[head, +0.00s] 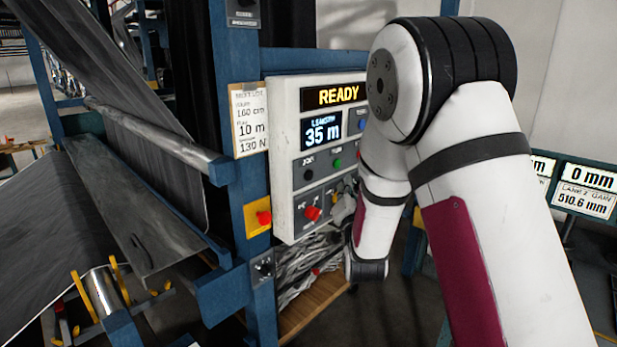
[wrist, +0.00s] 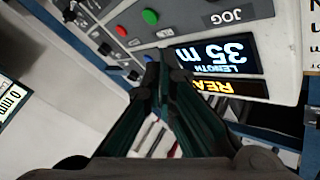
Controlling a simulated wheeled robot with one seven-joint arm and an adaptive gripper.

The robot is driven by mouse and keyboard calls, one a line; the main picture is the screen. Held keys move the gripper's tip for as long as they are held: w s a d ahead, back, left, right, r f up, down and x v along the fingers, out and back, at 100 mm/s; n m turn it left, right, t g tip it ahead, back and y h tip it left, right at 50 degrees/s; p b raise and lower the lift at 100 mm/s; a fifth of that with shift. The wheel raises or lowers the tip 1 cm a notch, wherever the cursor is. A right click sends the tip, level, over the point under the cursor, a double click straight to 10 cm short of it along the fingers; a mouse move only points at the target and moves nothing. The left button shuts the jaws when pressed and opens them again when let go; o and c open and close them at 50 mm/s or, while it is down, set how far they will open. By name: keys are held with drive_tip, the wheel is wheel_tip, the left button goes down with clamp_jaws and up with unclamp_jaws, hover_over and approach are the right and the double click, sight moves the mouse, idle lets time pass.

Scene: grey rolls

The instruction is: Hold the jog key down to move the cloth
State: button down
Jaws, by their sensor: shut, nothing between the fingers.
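The control panel (head: 284,170) is a pale box on a blue post. Its displays read READY and "LENGTH 35 m". The black jog key (head: 308,161) sits on a grey strip left of a green button (head: 337,163). In the wrist view the panel appears upside down, with the JOG label (wrist: 227,16) at top right. My gripper (wrist: 161,64) is shut and empty, its fingertips in front of the panel beside the length display. I see no contact with the jog key. In the head view my arm hides the gripper. The grey cloth (head: 130,95) runs over a roller at left.
A paper label (head: 250,120) hangs beside the panel. Screens (head: 585,190) stand at right. My arm covers the panel's right side.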

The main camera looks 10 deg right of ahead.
sight(309, 175)
drive_tip(key=w+a+b, duration=0.3)
drive_tip(key=w+a, duration=0.2)
drive_tip(key=w, duration=0.2)
idle(1.6)
drive_tip(key=shift+w+a+b, duration=0.2)
drive_tip(key=shift+w+b, duration=0.1)
drive_tip(key=shift+w+a, duration=0.3)
drive_tip(key=shift+w, duration=0.05)
idle(2.7)
drive_tip(key=shift+s, duration=0.1)
idle(1.7)
drive_tip(key=shift+s+d, duration=0.5)
drive_tip(key=shift+s, duration=0.1)
